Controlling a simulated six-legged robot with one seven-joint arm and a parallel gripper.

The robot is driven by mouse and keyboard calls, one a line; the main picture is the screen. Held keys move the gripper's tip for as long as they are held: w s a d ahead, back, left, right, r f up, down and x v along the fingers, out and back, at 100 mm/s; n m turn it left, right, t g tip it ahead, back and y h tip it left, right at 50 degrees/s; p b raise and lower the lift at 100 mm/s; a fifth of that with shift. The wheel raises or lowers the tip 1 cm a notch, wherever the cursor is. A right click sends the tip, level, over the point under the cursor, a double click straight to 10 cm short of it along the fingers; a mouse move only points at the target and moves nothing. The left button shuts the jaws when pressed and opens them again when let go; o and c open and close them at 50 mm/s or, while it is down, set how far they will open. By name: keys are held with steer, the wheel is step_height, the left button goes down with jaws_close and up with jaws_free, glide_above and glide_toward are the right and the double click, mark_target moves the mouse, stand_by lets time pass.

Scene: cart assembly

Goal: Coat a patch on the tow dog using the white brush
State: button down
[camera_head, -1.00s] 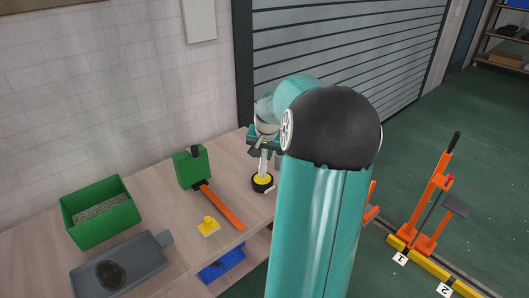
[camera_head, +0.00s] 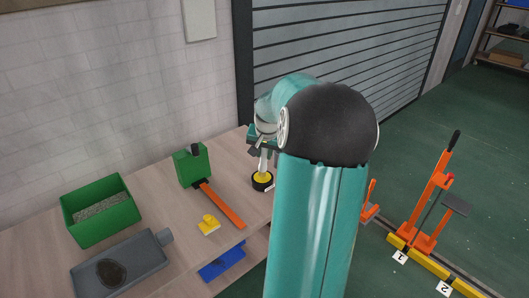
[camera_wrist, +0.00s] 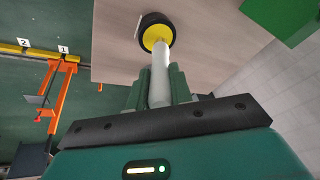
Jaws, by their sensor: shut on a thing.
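My gripper (camera_wrist: 159,84) is shut on the white handle of the brush (camera_wrist: 160,66), also seen in the head view (camera_head: 263,160). The handle's far end meets the yellow middle of a round black-rimmed pot (camera_wrist: 147,20). The pot (camera_head: 262,186) stands on the bench's right end; I cannot tell whether the brush is in it or just above it. An orange bar (camera_head: 222,208) reaches out from a green block (camera_head: 190,168) left of the pot. It may be the tow dog, but I cannot tell for sure. No coated patch can be made out on it.
A yellow piece (camera_head: 208,226) lies beside the bar. A green bin (camera_head: 100,222) and a grey tray (camera_head: 140,250) with a dark patch stand left on the bench (camera_head: 35,250). A blue bin (camera_head: 222,263) sits below. Orange stands (camera_head: 432,205) are on the floor at right.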

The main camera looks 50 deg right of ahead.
steer(key=shift+f, duration=0.1)
steer(key=shift+r, duration=3.55)
